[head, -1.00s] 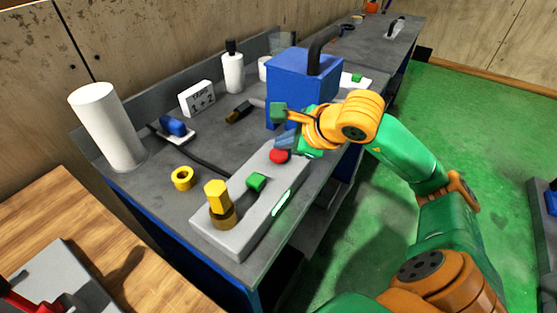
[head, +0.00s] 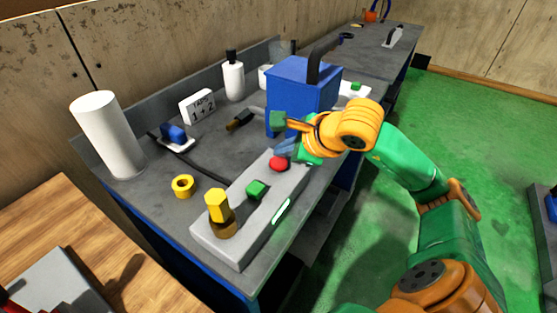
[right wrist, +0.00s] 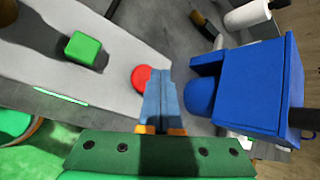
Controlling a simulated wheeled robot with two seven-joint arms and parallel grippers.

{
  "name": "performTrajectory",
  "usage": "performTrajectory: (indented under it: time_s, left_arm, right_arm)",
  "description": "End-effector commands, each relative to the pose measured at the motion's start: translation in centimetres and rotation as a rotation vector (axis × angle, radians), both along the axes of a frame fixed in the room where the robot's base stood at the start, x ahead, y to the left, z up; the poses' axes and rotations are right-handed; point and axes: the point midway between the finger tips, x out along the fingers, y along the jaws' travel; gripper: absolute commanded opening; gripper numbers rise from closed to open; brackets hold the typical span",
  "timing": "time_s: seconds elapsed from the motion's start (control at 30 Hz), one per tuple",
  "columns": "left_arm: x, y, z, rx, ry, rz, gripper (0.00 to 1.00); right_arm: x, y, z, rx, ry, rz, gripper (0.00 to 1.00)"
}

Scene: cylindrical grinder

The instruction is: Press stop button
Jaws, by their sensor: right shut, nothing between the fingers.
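The red button (head: 279,163) sits on the far end of the grey control panel (head: 215,240) on the bench. It also shows in the right wrist view (right wrist: 141,78). A green button (head: 257,188) sits nearer along the same panel, and it shows at the upper left of the wrist view (right wrist: 83,48). My right gripper (head: 284,150) is shut and empty, just beyond the red button. In the wrist view its blue fingers (right wrist: 160,92) lie right beside the red button; I cannot tell whether they touch it. My left gripper is not in view.
A blue machine housing (head: 300,88) stands close behind the gripper. A yellow knob (head: 216,205) rises from the panel's near end. A yellow ring (head: 183,186) and a white cylinder (head: 107,135) stand to the left.

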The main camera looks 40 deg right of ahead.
Motion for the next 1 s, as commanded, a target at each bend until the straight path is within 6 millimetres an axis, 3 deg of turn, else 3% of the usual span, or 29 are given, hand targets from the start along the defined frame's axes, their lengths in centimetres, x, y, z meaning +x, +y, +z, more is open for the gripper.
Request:
performTrajectory:
  time_s: [1.0]
  left_arm:
    - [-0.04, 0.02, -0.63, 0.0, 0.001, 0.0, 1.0]
  right_arm:
    - [0.0, -0.02, -0.49, 0.0, -0.001, -0.001, 0.0]
